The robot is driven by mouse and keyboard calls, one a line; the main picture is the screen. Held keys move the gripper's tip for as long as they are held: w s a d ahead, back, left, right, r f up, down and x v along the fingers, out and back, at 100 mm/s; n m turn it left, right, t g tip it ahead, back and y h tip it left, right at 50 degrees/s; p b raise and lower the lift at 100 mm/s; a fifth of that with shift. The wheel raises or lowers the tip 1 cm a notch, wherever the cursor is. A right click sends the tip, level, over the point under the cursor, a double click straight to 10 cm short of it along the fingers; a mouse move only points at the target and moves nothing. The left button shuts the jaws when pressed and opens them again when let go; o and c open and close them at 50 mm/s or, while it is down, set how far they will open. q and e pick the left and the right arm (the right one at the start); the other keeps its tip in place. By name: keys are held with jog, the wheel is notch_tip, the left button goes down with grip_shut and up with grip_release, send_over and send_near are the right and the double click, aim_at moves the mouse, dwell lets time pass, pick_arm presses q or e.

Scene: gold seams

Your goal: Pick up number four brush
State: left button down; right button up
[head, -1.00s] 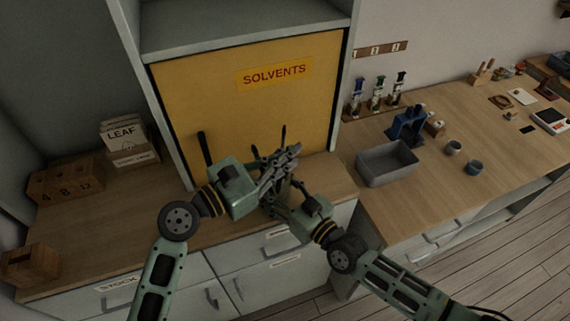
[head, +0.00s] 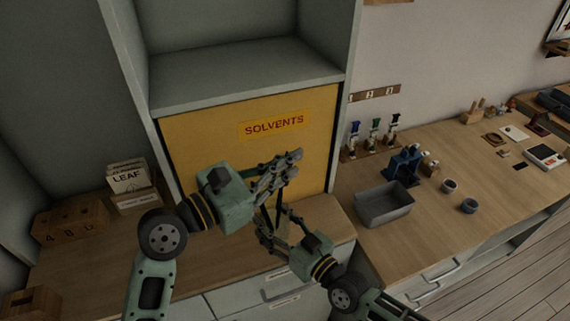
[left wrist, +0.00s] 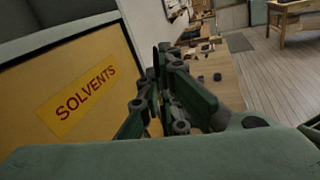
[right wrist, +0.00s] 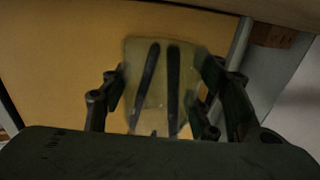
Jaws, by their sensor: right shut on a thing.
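A wooden block (head: 70,222) marked 4, 8 and 12 stands at the left of the counter in the head view. I cannot make out a brush in it or elsewhere. My left gripper (head: 292,163) is in front of the yellow SOLVENTS panel (head: 195,120). Whether its fingers are open or shut is unclear. It also shows in the left wrist view (left wrist: 159,52). My right gripper (head: 266,228) is just below it, over the counter. In the right wrist view, a pale translucent piece (right wrist: 160,75) shows between its fingers; they are shut on it. What it is, I cannot tell.
LEAF packets (head: 128,180) stand in a holder at the back left. A grey bin (head: 385,207), a blue device (head: 405,165) and two small cups, one here (head: 449,186), stand on the right counter. The two grippers are close together. The left counter is mostly clear.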

jog(key=shift+r+p, duration=0.55)
jog(key=shift+r, duration=0.45)
jog(key=o, duration=1.4)
jog(key=shift+f, duration=0.1)
jog(key=shift+s+d, duration=0.3)
jog(key=shift+s, duration=0.05)
jog(key=v, duration=1.1)
jog(key=shift+s+d, duration=0.1)
jog(key=shift+s, duration=0.05)
